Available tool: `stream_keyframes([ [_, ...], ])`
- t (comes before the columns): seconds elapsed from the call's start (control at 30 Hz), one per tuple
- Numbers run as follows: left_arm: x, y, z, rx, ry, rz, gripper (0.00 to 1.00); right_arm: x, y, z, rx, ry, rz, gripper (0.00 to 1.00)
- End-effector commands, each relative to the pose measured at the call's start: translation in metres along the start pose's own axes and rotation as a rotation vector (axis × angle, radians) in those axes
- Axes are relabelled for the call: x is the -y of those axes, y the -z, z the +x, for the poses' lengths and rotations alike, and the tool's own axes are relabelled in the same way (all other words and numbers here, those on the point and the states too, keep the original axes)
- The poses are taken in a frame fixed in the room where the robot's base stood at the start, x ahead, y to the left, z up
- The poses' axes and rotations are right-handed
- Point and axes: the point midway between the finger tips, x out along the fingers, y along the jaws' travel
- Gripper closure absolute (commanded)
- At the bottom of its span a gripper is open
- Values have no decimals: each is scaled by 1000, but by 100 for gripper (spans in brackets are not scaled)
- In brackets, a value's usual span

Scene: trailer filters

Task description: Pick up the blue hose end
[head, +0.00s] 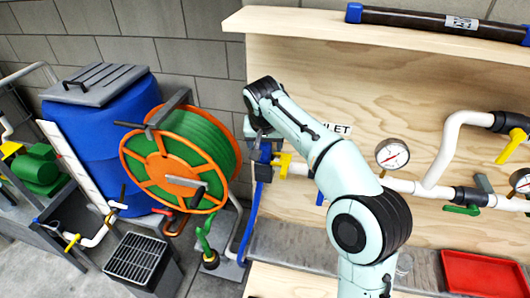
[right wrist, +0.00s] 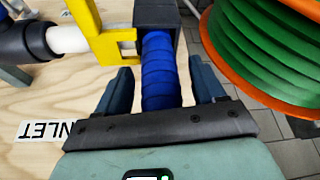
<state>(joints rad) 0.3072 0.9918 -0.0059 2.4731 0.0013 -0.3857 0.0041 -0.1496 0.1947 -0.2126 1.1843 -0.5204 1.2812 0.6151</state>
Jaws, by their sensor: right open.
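The blue hose end (right wrist: 158,62) is a ribbed blue cylinder in the right wrist view. Its far end meets a dark square block beside a yellow part. My right gripper (right wrist: 162,88) is open, with one dark finger on each side of the hose end; gaps show between fingers and hose. In the head view the hose end (head: 263,160) is at the inlet by the wooden board, partly hidden by my right gripper (head: 262,134). Blue hose hangs down from it toward the floor. My left gripper is in neither view.
An orange and green hose reel (head: 165,168) stands close left of my right gripper. A yellow valve part (head: 284,165) and white pipe (head: 400,187) with a pressure gauge (head: 392,154) run along the board. A red tray (head: 484,273) lies at lower right.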

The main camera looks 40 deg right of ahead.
Motion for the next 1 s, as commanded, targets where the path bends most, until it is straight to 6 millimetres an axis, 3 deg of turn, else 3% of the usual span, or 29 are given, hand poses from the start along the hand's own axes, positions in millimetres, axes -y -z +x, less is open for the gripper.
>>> stream_keyframes([
  [0.23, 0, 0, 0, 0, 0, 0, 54, 0, 0, 2, -1, 1, 0, 31],
  [0.27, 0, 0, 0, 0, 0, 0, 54, 0, 0, 2, -1, 1, 0, 38],
  [0.43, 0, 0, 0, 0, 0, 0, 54, 0, 0, 2, -1, 1, 0, 92],
  [0.77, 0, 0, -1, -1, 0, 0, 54, 0, 2, -1, -3, 2, 0, 92],
  [1.0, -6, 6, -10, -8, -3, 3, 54, 1, 11, -22, -5, 4, 2, 92],
])
